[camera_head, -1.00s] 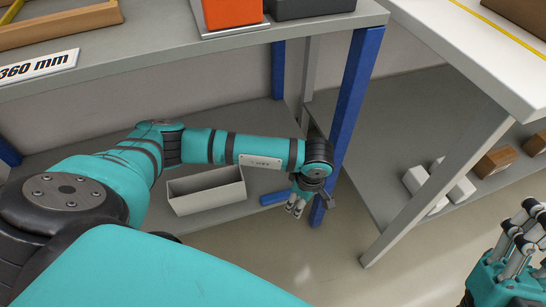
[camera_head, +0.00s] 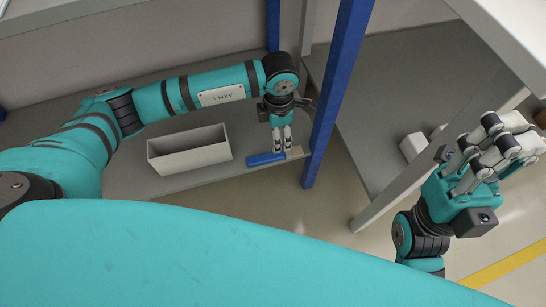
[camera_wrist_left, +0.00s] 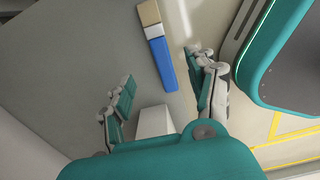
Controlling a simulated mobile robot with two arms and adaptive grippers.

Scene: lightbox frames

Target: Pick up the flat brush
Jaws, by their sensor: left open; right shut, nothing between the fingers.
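The flat brush lies on the grey lower shelf near its front edge. Its blue handle (camera_head: 264,159) and tan tip (camera_head: 294,153) show in the head view just below my left gripper (camera_head: 282,145). In the left wrist view the brush (camera_wrist_left: 160,58) lies lengthwise between my left gripper's (camera_wrist_left: 160,90) two spread fingers, beyond their tips. My left gripper is open and empty, with its fingers pointing down at the brush; whether they touch it I cannot tell. My right gripper (camera_head: 500,150) is shut and empty at the right, away from the shelf.
A grey open box (camera_head: 188,160) stands on the shelf left of the brush. A blue table leg (camera_head: 335,90) rises close to the right of my left gripper. Another grey lower shelf (camera_head: 385,95) with white boxes (camera_head: 413,146) lies further right. Open floor lies in front.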

